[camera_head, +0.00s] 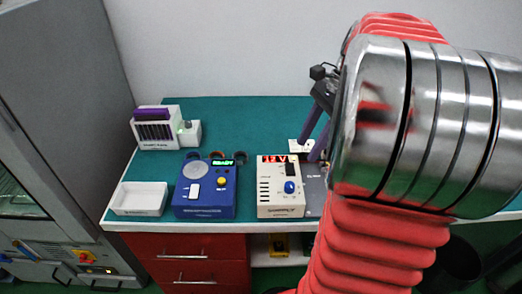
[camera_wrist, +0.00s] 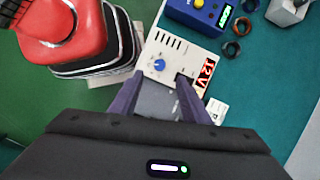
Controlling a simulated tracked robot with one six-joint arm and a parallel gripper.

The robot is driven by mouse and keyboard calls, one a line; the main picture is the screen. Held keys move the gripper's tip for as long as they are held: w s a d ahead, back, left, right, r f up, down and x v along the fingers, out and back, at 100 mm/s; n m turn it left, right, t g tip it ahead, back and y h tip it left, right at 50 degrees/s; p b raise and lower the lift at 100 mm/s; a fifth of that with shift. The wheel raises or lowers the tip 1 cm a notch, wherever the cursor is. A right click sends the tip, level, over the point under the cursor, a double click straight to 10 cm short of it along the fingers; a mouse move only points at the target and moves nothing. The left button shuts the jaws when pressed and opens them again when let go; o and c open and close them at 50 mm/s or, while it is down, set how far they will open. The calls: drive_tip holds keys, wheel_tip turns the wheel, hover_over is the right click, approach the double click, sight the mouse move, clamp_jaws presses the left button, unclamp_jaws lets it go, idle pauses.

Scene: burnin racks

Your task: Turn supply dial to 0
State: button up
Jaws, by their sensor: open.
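The cream supply box (camera_head: 281,205) stands on the green bench top, with a blue round dial (camera_head: 289,187) on its face and a red lit display (camera_head: 273,159) that seems to read 12 V. The dial's pointer is too small to read. In the wrist view the supply (camera_wrist: 185,52) lies beyond the fingers, with its dial (camera_wrist: 158,65) just past the gap between them. My gripper (camera_head: 311,151) has its purple fingers apart and empty, near the supply's upper right. The fingers (camera_wrist: 160,79) also show in the wrist view. My arm hides the bench's right side.
A white tray (camera_head: 139,198) and a rack with a purple top (camera_head: 155,128) are further left. The bench's back middle is clear.

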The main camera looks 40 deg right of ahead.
sight(291, 185)
drive_tip(key=shift+s+d+f+m, duration=0.1)
drive_tip(key=shift+s+d+m, duration=0.15)
drive_tip(key=shift+d+m, duration=0.4)
drive_tip(key=shift+d, duration=0.15)
drive_tip(key=x, duration=1.3)
drive_tip(key=shift+w+a+f, duration=0.1)
drive_tip(key=shift+a+f, duration=0.2)
drive_tip(key=shift+a, duration=0.1)
drive_tip(key=shift+c, duration=0.3)
drive_tip(key=c, duration=0.9)
drive_tip(key=shift+d, duration=0.25)
drive_tip(key=shift+c, duration=0.3)
drive_tip(key=shift+a, duration=0.2)
